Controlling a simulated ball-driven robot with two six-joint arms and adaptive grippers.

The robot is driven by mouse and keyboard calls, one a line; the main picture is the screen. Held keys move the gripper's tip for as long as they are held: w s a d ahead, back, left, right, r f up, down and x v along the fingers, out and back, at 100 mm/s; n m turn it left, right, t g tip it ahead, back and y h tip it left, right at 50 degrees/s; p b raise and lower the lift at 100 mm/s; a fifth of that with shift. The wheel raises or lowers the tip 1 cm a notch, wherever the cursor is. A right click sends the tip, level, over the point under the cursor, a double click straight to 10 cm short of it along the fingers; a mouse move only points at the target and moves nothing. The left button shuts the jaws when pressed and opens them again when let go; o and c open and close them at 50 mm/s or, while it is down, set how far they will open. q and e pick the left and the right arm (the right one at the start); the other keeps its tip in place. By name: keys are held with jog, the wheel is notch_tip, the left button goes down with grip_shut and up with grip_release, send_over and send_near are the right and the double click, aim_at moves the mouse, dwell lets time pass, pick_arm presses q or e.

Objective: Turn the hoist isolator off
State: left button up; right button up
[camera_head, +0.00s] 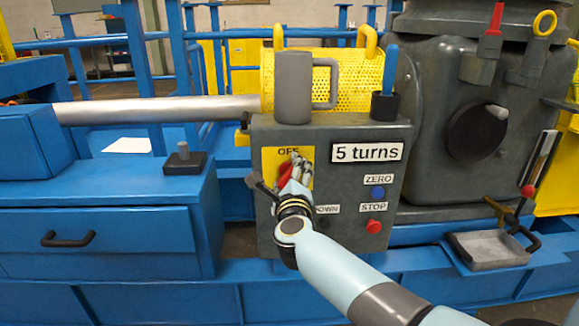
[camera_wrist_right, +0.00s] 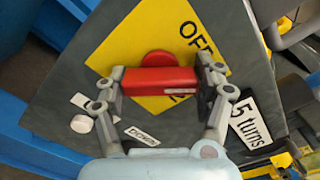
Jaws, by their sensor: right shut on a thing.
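The hoist isolator is a red handle (camera_head: 284,175) on a yellow plate (camera_head: 270,157) at the left of the grey control box (camera_head: 350,210). The plate's upper label reads OFF. My right gripper (camera_head: 296,168) is at the plate and covers much of the handle in the head view. In the right wrist view, its two fingers (camera_wrist_right: 163,84) are shut on the red handle (camera_wrist_right: 150,80), one at each end. The handle lies at a slant to the plate's lettering there. The plate's lower label is mostly hidden. My left gripper is not in view.
A blue ZERO button (camera_head: 377,192) and red STOP button (camera_head: 374,226) sit to the right. A grey mug (camera_head: 293,88) and a dark holder (camera_head: 384,106) stand on the box. A blue drawer (camera_head: 100,242) is at left.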

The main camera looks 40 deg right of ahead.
jog(key=n+p, duration=0.2)
jog(key=n, duration=0.2)
jog(key=shift+r+p, duration=0.1)
jog(key=shift+p, duration=0.3)
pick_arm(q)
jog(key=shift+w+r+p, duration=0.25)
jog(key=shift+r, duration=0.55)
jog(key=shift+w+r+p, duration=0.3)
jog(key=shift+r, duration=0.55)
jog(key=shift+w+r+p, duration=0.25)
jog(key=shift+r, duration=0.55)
pick_arm(e)
jog(key=shift+n, duration=1.7)
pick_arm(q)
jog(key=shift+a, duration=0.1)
pick_arm(e)
jog(key=o, duration=1.2)
jog(key=shift+c, duration=0.2)
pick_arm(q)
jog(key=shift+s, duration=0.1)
pick_arm(e)
jog(key=shift+s+a, duration=0.1)
jog(key=v, duration=1.1)
jog(key=shift+s+a, duration=0.25)
jog(key=shift+s, duration=0.05)
